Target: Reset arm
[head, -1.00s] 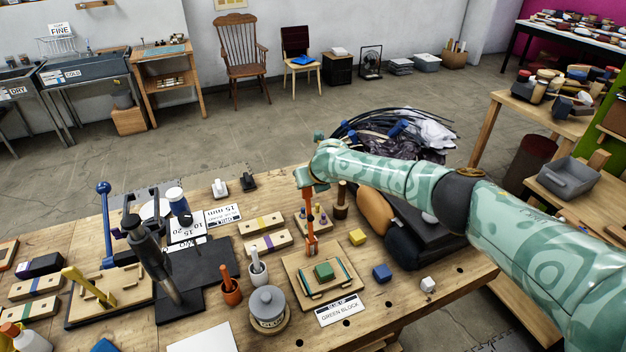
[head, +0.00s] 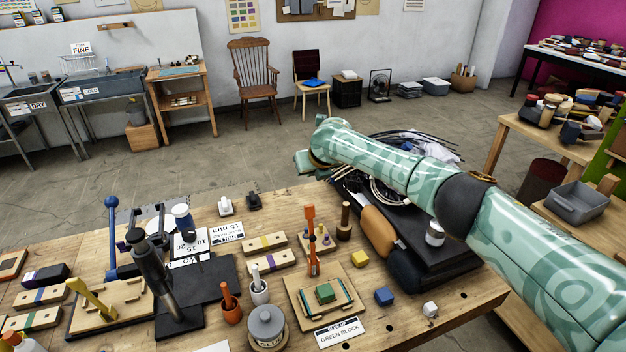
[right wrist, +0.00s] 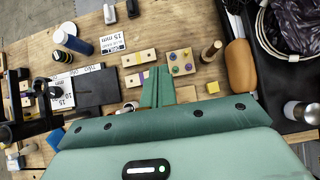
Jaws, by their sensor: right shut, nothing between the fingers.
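My right arm (head: 400,170) reaches in from the right in the head view. Its gripper (head: 303,163) is raised above the far edge of the workbench and points away, partly hidden by the wrist. In the right wrist view the green fingers (right wrist: 158,88) are together with nothing between them. A green block (head: 325,293) sits on that board. My left gripper is not in view.
The workbench (head: 430,333) holds a yellow block (head: 360,259), a blue block (head: 383,296), a grey glue pot (head: 266,325) and a dark press stand (head: 150,275). A black case (head: 450,262) and cane coils (head: 388,190) lie near the right arm. Open floor lies behind.

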